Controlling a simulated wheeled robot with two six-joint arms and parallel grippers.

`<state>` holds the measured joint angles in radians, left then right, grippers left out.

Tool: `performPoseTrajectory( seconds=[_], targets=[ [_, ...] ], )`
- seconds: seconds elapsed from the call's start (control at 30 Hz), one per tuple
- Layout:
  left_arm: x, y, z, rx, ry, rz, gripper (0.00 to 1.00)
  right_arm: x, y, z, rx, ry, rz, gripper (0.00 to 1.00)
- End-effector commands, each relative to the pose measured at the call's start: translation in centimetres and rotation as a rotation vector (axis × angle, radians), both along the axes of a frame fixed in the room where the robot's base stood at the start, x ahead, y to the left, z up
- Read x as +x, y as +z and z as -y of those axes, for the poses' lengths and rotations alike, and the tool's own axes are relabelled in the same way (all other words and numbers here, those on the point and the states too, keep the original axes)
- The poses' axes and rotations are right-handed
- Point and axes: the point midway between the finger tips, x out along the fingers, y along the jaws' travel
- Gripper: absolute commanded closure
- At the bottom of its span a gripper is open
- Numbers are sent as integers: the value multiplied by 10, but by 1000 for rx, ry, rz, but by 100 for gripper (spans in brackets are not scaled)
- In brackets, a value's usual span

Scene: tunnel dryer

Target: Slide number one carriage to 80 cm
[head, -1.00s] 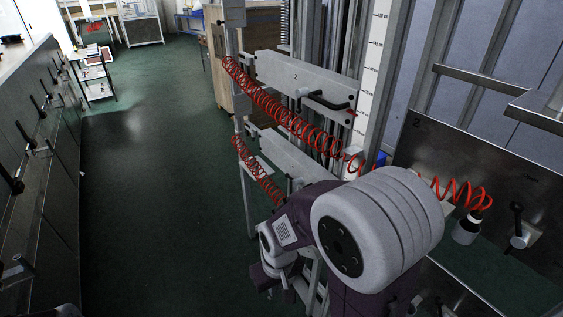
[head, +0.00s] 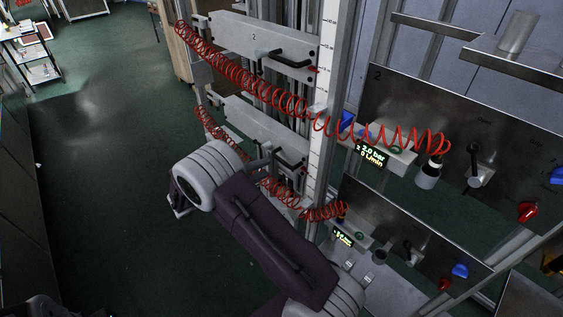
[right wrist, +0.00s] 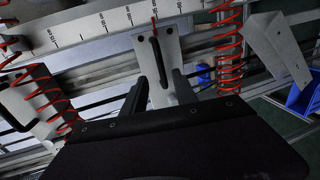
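The lower carriage (head: 248,120) is a pale block on the vertical rails, partly behind my right arm; I read no number on it. Its black handle (head: 290,163) is at its right end. The upper carriage (head: 235,42) is marked 2. A white scale strip (head: 326,70) runs up beside both; its figures are too small to read in the head view. In the right wrist view my right gripper (right wrist: 158,98) has its two dark fingers apart, with a pale plate and black handle (right wrist: 155,62) beyond them. I see no contact. My left gripper does not show.
Red coiled hoses (head: 270,98) hang across the carriages. Steel panels with knobs (head: 475,110) and lit displays (head: 370,157) stand at the right. A small trolley (head: 30,50) is at the upper left. The green floor (head: 90,190) at the left is clear.

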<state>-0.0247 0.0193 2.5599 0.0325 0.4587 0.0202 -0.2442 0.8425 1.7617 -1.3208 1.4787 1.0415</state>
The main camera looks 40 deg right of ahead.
Motion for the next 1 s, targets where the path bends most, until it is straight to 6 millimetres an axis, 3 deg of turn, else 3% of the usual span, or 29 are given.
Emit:
performPoseTrajectory(
  seconds=[0.17,0.6,0.93,1.0],
  targets=[
    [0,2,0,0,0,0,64,0,-2,3,1,4,-5,66],
    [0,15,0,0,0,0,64,6,-17,80,3,3,-6,66],
    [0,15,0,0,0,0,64,7,-20,86,4,5,-5,66],
    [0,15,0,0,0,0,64,7,-20,86,4,5,-5,82]
  ],
)
